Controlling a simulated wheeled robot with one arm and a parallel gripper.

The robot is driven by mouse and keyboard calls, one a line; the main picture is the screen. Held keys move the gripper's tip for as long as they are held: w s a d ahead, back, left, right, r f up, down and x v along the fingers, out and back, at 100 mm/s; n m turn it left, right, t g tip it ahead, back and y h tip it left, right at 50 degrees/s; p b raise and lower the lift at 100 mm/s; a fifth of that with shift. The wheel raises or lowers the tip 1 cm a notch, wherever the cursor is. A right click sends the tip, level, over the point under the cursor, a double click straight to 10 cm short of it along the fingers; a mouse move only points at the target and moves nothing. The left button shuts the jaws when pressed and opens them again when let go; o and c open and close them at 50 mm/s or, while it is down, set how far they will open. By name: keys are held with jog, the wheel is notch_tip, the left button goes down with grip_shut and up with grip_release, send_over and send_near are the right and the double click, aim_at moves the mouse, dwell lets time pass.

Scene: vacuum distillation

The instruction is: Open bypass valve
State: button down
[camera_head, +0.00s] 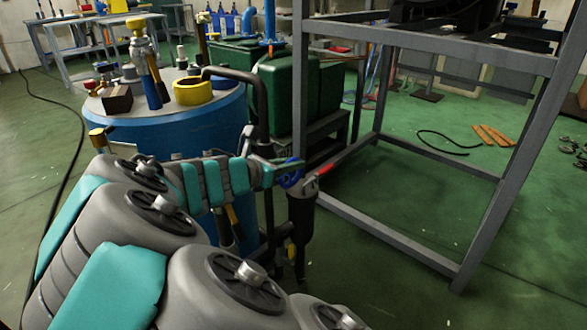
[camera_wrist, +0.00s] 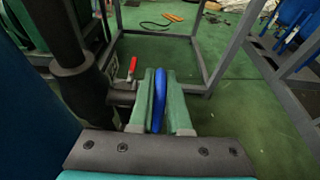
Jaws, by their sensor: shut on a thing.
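A blue valve handle (camera_head: 291,180), seen nearly edge-on, sits beside a dark upright pipe body (camera_head: 301,215). My gripper (camera_head: 288,168) is at this handle. In the wrist view the blue handle (camera_wrist: 159,98) stands between the two green fingers of my gripper (camera_wrist: 160,78), which are shut on it. A small red lever (camera_head: 325,169) is just right of the handle; in the wrist view this red lever (camera_wrist: 132,67) is left of the fingers and apart from them. The frames do not label either as the bypass valve. The fingers hide part of the handle.
A large blue drum (camera_head: 200,140) with tools and a yellow ring (camera_head: 192,92) on top is left of the pipe. A grey metal frame (camera_head: 395,240) stands close on the right. A green tank (camera_head: 285,95) is behind. Green floor is open at the far right.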

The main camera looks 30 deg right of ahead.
jog(key=h+b, duration=0.1)
jog(key=h, duration=0.1)
jog(key=a+t+h+b, duration=0.1)
jog(key=h+b, duration=0.1)
jog(key=shift+s+f, duration=0.15)
jog(key=shift+f, duration=0.05)
jog(key=shift+t+h+b, duration=0.35)
jog(key=shift+t+h, duration=0.15)
jog(key=shift+h, duration=0.1)
jog(key=shift+a+r, duration=0.1)
jog(key=shift+s, duration=0.1)
jog(key=c, duration=0.9)
grip_release()
jog(key=shift+s+a, duration=0.15)
jog(key=shift+a, duration=0.5)
jog(key=v, duration=0.4)
jog(key=r+v, duration=0.1)
jog(key=v, duration=0.2)
jog(key=r+v, duration=0.1)
jog(key=v, duration=0.3)
jog(key=shift+s+a+f, duration=0.1)
jog(key=shift+s+a, duration=0.15)
jog(key=shift+a, duration=0.3)
